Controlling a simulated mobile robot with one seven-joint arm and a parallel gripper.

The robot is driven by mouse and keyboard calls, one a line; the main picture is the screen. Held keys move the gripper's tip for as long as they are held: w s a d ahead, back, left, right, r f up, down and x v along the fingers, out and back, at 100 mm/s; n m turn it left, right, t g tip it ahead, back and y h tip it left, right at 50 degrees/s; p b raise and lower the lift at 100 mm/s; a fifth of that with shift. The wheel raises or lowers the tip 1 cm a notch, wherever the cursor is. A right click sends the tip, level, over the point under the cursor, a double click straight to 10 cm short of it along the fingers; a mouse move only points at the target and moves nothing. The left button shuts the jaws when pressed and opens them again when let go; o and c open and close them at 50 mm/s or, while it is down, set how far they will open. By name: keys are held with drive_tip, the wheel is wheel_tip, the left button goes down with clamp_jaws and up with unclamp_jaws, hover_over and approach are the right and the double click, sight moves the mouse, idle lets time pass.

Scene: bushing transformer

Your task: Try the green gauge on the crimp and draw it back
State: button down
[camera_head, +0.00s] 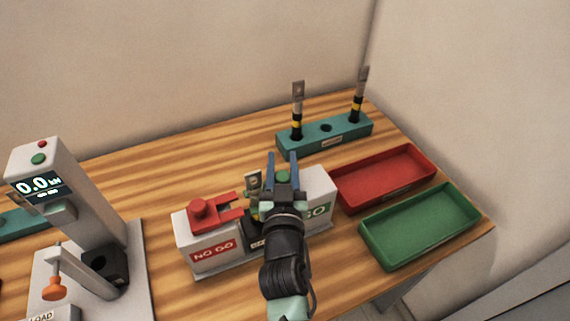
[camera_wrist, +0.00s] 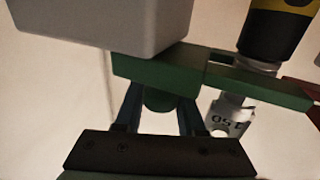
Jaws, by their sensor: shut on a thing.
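My gripper (camera_head: 281,158) is shut on the knob of the green gauge (camera_wrist: 150,72), between the white GO block (camera_head: 318,192) and the upright cable piece. The knob (camera_head: 283,177) shows between the fingers, also in the wrist view (camera_wrist: 160,101). The gauge's fork reaches to the silver crimp (camera_wrist: 258,66), with one prong passing in front of it. The far prong is mostly hidden, so how deep the crimp sits is unclear. The crimp's flat lug (camera_head: 253,180) shows left of my gripper. The red gauge (camera_head: 215,207) rests on the NO GO block (camera_head: 208,240).
A teal rack (camera_head: 345,135) at the back holds two cable pieces, with an empty hole between. A red tray (camera_head: 428,181) and a green tray (camera_head: 420,232) lie at the right. A load tester (camera_head: 60,170) reading 0.0 stands at the left.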

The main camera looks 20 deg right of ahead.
drive_tip(key=c, duration=0.5)
unclamp_jaws()
drive_tip(key=shift+b+v, duration=2.15)
drive_tip(key=shift+v, duration=4.35)
drive_tip(key=shift+d+r, duration=0.1)
